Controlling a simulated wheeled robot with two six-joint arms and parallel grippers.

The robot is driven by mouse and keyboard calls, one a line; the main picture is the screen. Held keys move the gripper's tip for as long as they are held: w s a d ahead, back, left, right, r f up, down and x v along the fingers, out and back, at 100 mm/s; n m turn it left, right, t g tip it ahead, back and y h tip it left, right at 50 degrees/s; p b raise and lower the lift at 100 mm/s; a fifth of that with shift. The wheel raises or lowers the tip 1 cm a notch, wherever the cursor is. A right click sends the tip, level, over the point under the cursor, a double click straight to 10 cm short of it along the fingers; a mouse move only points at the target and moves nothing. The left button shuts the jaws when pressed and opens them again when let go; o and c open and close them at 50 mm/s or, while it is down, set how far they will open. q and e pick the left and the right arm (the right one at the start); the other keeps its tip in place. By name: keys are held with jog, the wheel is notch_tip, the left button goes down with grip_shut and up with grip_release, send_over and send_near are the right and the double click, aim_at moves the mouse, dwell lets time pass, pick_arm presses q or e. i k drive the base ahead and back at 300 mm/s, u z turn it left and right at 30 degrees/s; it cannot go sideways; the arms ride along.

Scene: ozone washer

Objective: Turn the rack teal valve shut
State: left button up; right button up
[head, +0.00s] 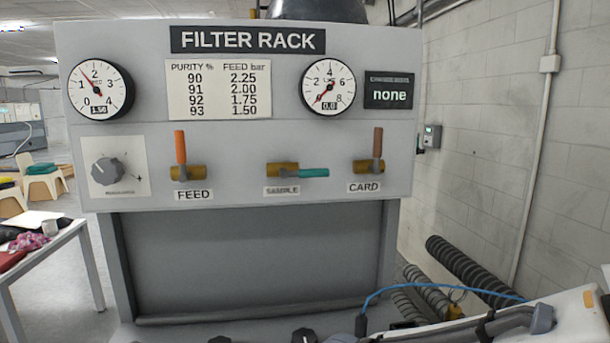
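The teal valve is the middle one of three on the filter rack's panel, above the label SAMPLE. Its teal handle (314,173) lies level and points right from its brass body (282,169), in line with it. Nothing touches it. Neither of my grippers can be made out in the head view.
The orange FEED handle (180,147) and brown CARD handle (378,143) stand upright beside it. A grey dial (108,171) sits at left. The left gauge (100,90) reads 1.50, the right gauge (328,88) 0.0. A blue cable (430,287) and dark items cross the bottom.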

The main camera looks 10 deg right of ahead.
aim_at(306, 173)
jog(key=k, duration=0.5)
jog(key=z, duration=1.05)
jog(key=i, duration=0.65)
jog(key=u, duration=0.5)
